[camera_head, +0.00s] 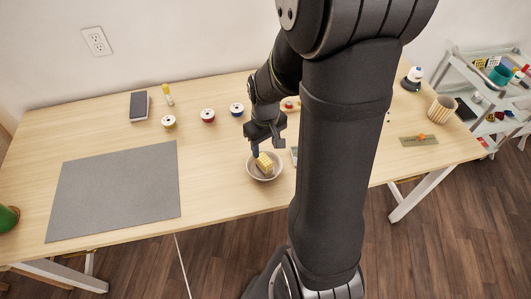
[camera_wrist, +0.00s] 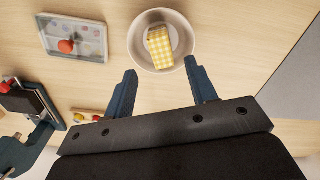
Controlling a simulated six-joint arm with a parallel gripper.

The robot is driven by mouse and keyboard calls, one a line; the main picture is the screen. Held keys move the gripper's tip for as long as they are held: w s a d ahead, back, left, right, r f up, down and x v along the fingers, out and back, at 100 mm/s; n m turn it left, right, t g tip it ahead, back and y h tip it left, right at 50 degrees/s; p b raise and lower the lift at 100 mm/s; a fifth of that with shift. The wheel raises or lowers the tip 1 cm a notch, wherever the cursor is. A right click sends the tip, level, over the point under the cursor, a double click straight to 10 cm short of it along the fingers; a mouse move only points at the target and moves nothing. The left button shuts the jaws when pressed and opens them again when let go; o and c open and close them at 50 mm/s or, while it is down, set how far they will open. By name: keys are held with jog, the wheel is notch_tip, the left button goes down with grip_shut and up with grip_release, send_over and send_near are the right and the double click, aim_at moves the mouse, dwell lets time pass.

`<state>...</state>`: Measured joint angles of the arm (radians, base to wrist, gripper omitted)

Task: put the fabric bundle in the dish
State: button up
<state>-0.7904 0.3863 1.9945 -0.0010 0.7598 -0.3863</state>
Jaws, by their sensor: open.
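The fabric bundle (camera_wrist: 159,47), a yellow and white checked block, lies inside the round pale dish (camera_wrist: 138,48) in the wrist view. The head view also shows the bundle (camera_head: 265,163) in the dish (camera_head: 279,175), near the table's front edge. It seems to lean against the dish's inner wall. My gripper (camera_wrist: 160,72) is open, and its two blue fingers are apart with nothing between them. The fingertips are close to the dish's rim in the wrist view. In the head view my gripper (camera_head: 255,150) is just above the dish's back left side.
A clear-lidded box (camera_wrist: 72,38) with a red item lies beside the dish. A grey mat (camera_head: 115,190) covers the table's left part. Several thread spools, including a red one (camera_head: 208,115), and a dark phone-like item (camera_head: 139,106) stand behind. A striped cup (camera_head: 441,109) is far right.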

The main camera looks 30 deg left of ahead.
aim_at(266, 160)
jog(key=shift+r, duration=1.15)
jog(key=shift+f, duration=0.1)
notch_tip(266, 160, down, 12)
jog(key=shift+f, duration=0.1)
jog(key=shift+r, duration=0.2)
